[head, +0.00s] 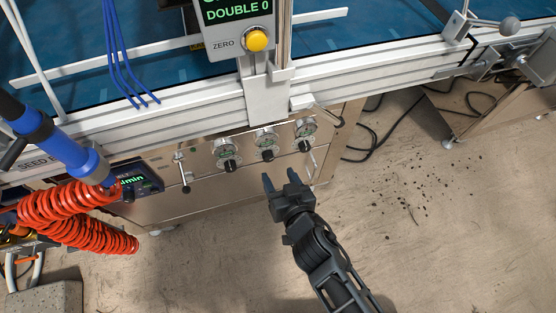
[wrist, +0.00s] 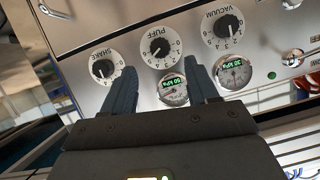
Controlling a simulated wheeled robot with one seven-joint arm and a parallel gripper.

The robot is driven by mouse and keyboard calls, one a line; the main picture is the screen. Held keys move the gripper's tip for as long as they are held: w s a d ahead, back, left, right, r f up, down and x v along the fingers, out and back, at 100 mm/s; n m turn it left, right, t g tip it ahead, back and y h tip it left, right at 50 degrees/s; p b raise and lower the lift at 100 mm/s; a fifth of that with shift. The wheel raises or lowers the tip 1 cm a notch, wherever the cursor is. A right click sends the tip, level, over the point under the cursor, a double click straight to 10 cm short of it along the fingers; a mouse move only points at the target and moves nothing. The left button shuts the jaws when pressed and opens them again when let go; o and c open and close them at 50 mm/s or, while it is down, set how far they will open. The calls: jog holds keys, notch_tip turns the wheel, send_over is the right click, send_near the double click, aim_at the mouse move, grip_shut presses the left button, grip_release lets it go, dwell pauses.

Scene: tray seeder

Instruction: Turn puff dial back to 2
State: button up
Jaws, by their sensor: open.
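The puff dial (wrist: 160,48) is a black knob on a white numbered disc. It appears upside down in the wrist view, between the shake dial (wrist: 103,68) and the vacuum dial (wrist: 228,26). In the head view the puff dial (head: 267,154) is the middle knob of three on the steel front panel. The number under its pointer is too small to read surely. My gripper (head: 280,179) is open and empty, in front of the panel near the dial. In the wrist view its fingers (wrist: 160,75) are spread and apart from the knob.
Round gauges (wrist: 172,91) sit beside the dials. A toggle lever (head: 183,172) is on the panel's left. A white rail (head: 200,112) runs above the panel. An orange coiled hose (head: 75,208) hangs at left. The floor (head: 410,230) to the right is open, with scattered dark specks.

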aim_at(270, 160)
jog(key=b+x, duration=0.1)
jog(key=x, duration=0.6)
jog(key=shift+c, duration=0.3)
jog(key=c, duration=1)
jog(key=shift+f+b, duration=0.15)
jog(key=shift+b, duration=0.4)
